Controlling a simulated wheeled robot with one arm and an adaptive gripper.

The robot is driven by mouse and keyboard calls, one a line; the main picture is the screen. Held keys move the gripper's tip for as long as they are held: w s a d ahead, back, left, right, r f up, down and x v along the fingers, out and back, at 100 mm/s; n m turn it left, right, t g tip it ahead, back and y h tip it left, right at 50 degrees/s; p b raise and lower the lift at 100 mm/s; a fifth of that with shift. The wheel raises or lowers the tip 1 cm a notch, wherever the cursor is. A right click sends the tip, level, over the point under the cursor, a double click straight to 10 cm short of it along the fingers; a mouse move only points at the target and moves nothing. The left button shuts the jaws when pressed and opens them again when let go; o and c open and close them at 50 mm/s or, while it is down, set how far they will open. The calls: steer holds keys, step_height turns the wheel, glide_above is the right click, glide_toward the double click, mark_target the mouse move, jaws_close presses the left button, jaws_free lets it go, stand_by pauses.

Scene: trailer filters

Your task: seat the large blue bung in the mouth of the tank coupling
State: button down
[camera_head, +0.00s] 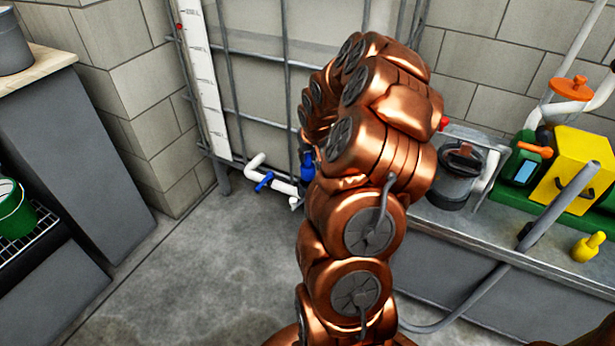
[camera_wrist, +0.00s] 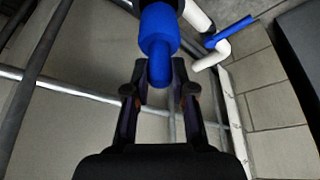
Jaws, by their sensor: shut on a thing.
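The large blue bung (camera_wrist: 160,34) is in the wrist view, its narrower stem pointing back toward me. My gripper (camera_wrist: 160,74) is shut on that stem, one dark finger on each side. The wide end of the bung lies against or in front of a dark fitting (camera_wrist: 168,4) at the top edge, apparently the tank coupling; I cannot tell whether it is inside the mouth. In the head view the blue bung (camera_head: 308,172) shows beside the end of the white pipe (camera_head: 283,186). My copper arm hides most of the gripper there.
A blue valve handle (camera_head: 264,182) sits on the white pipe close by. The caged tank (camera_head: 260,90) stands behind. On the right, a grey bench (camera_head: 465,235) holds a yellow box (camera_head: 574,170) and a yellow bung (camera_head: 587,246). A green bucket (camera_head: 14,209) is at far left. The floor between is clear.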

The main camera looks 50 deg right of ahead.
mark_target(309, 166)
step_height(309, 166, down, 7)
steer(key=shift+a+r+b, duration=0.1)
steer(key=shift+r+b, duration=0.1)
steer(key=shift+b, duration=1)
steer(key=shift+r, duration=0.1)
steer(key=c, duration=1)
jaws_free()
steer(key=shift+r, duration=0.1)
steer(key=shift+p+v, duration=0.95)
steer(key=shift+v, duration=5.05)
